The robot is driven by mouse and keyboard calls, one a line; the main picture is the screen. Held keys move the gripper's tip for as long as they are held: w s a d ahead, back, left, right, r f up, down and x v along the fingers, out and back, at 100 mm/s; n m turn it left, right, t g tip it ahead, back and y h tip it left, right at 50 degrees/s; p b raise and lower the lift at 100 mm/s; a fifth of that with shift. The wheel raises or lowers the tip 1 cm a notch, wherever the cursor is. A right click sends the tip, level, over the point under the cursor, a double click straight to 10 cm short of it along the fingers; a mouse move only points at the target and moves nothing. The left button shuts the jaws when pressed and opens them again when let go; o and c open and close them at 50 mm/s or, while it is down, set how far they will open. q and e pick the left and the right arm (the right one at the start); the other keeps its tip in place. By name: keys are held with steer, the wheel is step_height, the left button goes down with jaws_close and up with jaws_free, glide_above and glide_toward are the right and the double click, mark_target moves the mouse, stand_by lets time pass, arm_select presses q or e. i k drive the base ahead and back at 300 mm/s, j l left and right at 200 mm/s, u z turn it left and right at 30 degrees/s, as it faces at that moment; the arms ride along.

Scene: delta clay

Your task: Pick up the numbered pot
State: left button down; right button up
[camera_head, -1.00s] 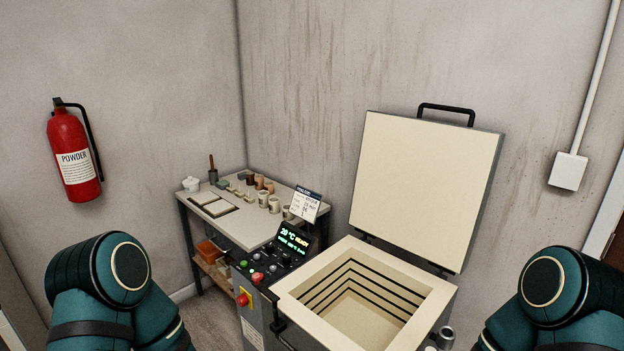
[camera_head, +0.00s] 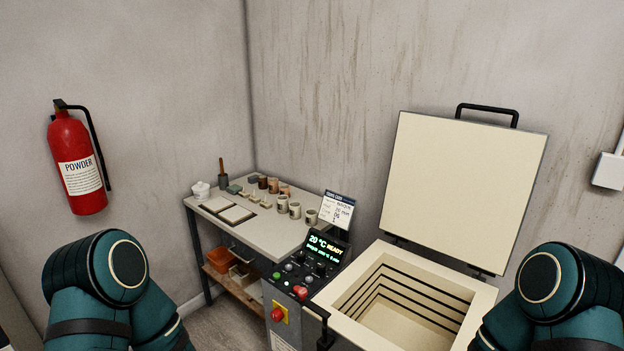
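Several small pots stand on the table against the back corner. Three pale cups with dark marks, one of them here (camera_head: 295,210), stand along its right part. Brown pots (camera_head: 274,186) stand behind them, and a white lidded pot (camera_head: 201,190) stands at the left end. The marks are too small to read, so I cannot tell which pot is numbered. Parts of my two teal arms show at the lower left and lower right. Neither gripper is in view.
An open, empty kiln (camera_head: 344,306) with raised lid (camera_head: 462,190) stands at the right. Its control panel (camera_head: 312,262) reads 20 °C READY. The table (camera_head: 262,232) has a card stand (camera_head: 337,210), tiles and an orange bin (camera_head: 219,258) below. A fire extinguisher (camera_head: 78,165) hangs left.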

mark_target(283, 205)
steer(key=i+j, duration=0.1)
steer(key=j, duration=0.2)
steer(key=i+j, duration=0.15)
steer(key=j, duration=0.2)
steer(key=i+j+z, duration=0.1)
steer(key=j, duration=0.2)
steer(key=i+j, duration=0.15)
steer(key=j, duration=0.15)
steer(key=i+j+z, duration=0.1)
steer(key=i+j, duration=0.25)
steer(key=j, duration=0.3)
steer(key=i+j+z, duration=0.15)
steer(key=i+j, duration=0.55)
steer(key=j, duration=0.15)
